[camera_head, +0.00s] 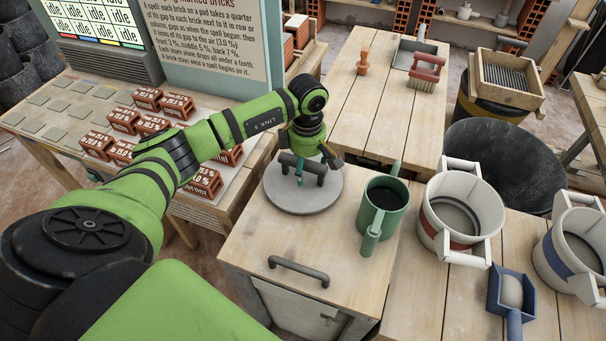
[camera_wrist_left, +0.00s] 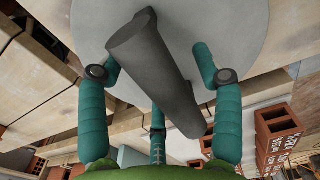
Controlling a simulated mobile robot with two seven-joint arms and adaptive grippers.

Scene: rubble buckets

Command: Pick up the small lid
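The small lid (camera_head: 303,198) is a flat round grey disc with a dark bar handle (camera_head: 314,174) on top. It lies on a wooden cabinet top in the head view. In the left wrist view, the lid's disc (camera_wrist_left: 237,20) fills the top and its thick bar handle (camera_wrist_left: 160,70) crosses the middle. My left gripper (camera_head: 308,158) is right over the handle. Its teal fingers (camera_wrist_left: 157,85) are spread on either side of the bar, with visible gaps, so it is open. Whether any finger touches the handle lower down is hard to tell. My right gripper is out of view.
A green mug (camera_head: 386,195) stands close to the right of the lid. Two white buckets (camera_head: 455,215) and a blue scoop (camera_head: 512,292) are farther right. Labelled bricks (camera_head: 123,120) sit on a table to the left. The cabinet top's front part is clear.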

